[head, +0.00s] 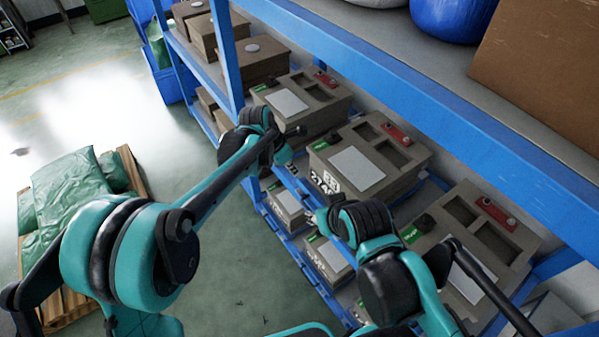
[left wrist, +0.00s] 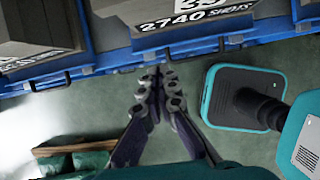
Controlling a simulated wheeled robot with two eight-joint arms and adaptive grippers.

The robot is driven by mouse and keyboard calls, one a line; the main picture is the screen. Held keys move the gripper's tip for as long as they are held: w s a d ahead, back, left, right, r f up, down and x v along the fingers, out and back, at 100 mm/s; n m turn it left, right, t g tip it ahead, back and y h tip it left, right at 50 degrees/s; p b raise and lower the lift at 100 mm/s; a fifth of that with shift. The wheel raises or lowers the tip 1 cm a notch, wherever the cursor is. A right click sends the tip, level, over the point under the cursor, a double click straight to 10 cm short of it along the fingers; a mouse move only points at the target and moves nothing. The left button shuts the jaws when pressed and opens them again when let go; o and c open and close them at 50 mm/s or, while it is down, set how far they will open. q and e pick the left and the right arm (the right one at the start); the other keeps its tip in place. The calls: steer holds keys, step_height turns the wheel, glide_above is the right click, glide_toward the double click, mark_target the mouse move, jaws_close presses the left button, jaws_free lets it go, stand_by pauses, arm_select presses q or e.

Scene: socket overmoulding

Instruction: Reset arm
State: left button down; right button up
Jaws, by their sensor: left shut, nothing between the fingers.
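My left arm reaches from the left toward the blue shelf rack in the head view. My left gripper (head: 304,188) is in front of the rack, near its blue front edge. In the left wrist view my left gripper (left wrist: 160,74) is shut, with its fingers together and nothing between them. Its tips point toward the blue shelf edge (left wrist: 190,42), below a grey-brown mould marked 2740 shots (left wrist: 195,14). My right arm is bent in front of the rack at lower right in the head view. I cannot make out its gripper.
The rack holds several moulds, one marked 2740 (head: 405,158). Brown boxes (head: 262,62) stand farther along. The blue upper beam (head: 440,105) runs above the moulds. Green sacks (head: 65,190) lie on a wooden pallet (head: 130,165) at left. Open floor (head: 235,270) lies between.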

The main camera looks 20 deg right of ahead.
arm_select(q)
steer(key=shift+v, duration=0.75)
steer(key=s+a+r+m+t+y+b, duration=0.1)
steer(key=s+a+r+m, duration=0.15)
steer(key=a, duration=0.45)
steer(key=s+a+r+m+t, duration=0.1)
steer(key=s+a+r+m, duration=0.1)
steer(key=s+a+m, duration=0.3)
steer(key=s+a+r+m+t+y+b, duration=0.1)
steer(key=a+r+m, duration=0.15)
steer(key=a, duration=0.55)
steer(key=s+a+f+m+t+y+b, duration=0.1)
steer(key=s+a+f+m, duration=0.3)
steer(key=s+a+m, duration=0.7)
steer(key=shift+s+a+f+t+y, duration=0.3)
steer(key=shift+s+a+t+y, duration=0.25)
steer(key=shift+a+t, duration=0.5)
steer(key=shift+w+a, duration=0.1)
steer(key=shift+a, duration=0.05)
